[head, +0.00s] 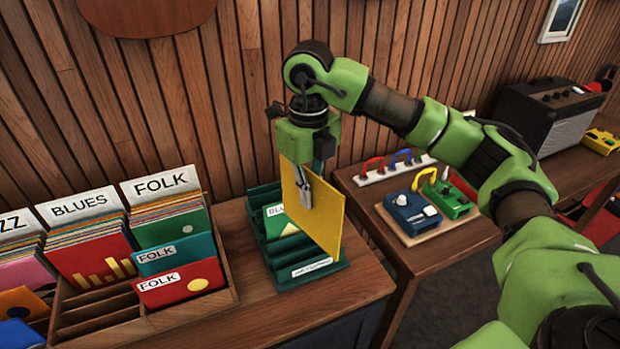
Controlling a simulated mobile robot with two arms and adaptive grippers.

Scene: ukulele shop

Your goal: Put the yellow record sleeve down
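The yellow record sleeve (325,222) hangs upright from my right gripper (306,196), which is shut on its upper part. The sleeve is above and in front of a dark green slotted rack (309,275) on the wooden counter. The sleeve hides part of the rack; I cannot tell whether its lower edge touches it. A green sleeve (279,222) with a "BLUES" label stands in a back slot of the rack. My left gripper is not in view.
A wooden record bin (190,314) with "BLUES" and "FOLK" dividers stands left of the rack. Right of it, a lower table (433,258) holds blue and green pedals (411,214), coloured cables and a black amplifier (545,115). Bare counter (256,318) lies before the rack.

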